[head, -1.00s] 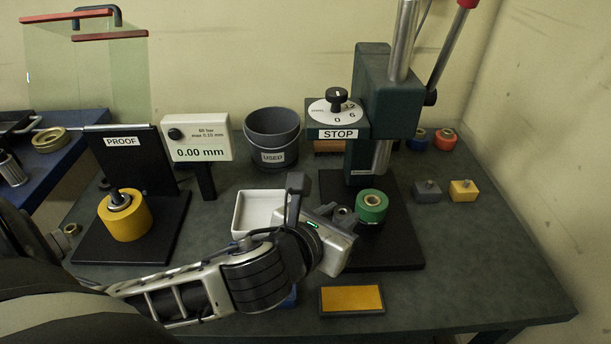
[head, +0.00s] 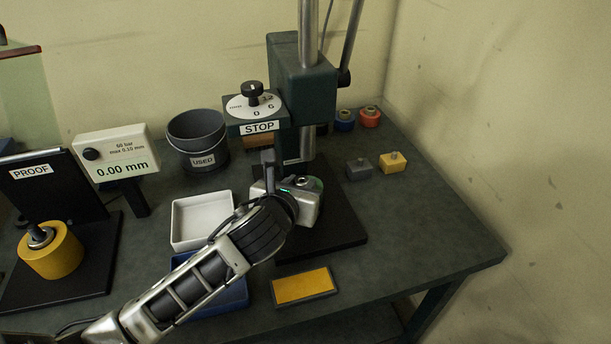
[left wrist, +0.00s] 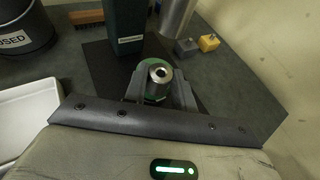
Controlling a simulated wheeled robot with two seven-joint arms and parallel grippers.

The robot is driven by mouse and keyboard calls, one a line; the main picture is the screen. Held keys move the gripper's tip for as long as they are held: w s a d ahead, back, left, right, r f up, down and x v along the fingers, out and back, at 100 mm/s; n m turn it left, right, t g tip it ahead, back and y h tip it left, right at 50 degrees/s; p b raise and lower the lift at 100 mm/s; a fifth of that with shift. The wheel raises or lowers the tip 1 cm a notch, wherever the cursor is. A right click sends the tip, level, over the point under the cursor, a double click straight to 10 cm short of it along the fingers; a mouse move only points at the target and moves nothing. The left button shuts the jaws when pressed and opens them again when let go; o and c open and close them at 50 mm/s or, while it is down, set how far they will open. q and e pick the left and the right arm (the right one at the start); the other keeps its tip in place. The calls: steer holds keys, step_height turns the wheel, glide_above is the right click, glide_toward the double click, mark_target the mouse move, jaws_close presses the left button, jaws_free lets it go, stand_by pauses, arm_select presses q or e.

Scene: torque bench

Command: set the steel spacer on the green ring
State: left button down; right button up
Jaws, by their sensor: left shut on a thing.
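The green ring (head: 316,184) is on the black press base, mostly hidden behind my left gripper (head: 304,186) in the head view. In the left wrist view the green ring (left wrist: 156,97) shows below and between the fingers. The steel spacer (left wrist: 159,74), a short bright cylinder with a dark hole, sits upright between the fingertips of my left gripper (left wrist: 159,83). The gripper is shut on it. The spacer appears centred over the ring; I cannot tell whether it touches. My right gripper is not in view.
The press head with its STOP dial (head: 254,105) stands just behind the gripper. A white tray (head: 203,245), a blue tray (head: 233,307) and a yellow pad (head: 302,287) lie nearby. The USED bucket (head: 197,140) is behind.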

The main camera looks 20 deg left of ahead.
mark_target(306, 178)
arm_select(q)
steer(key=w, duration=0.4)
steer(key=shift+w, duration=0.1)
steer(key=shift+f, duration=0.65)
steer(key=shift+f, duration=0.1)
steer(key=shift+f, duration=0.15)
steer(key=c, duration=1.1)
jaws_free()
steer(key=shift+s, duration=0.2)
steer(key=shift+c, duration=0.2)
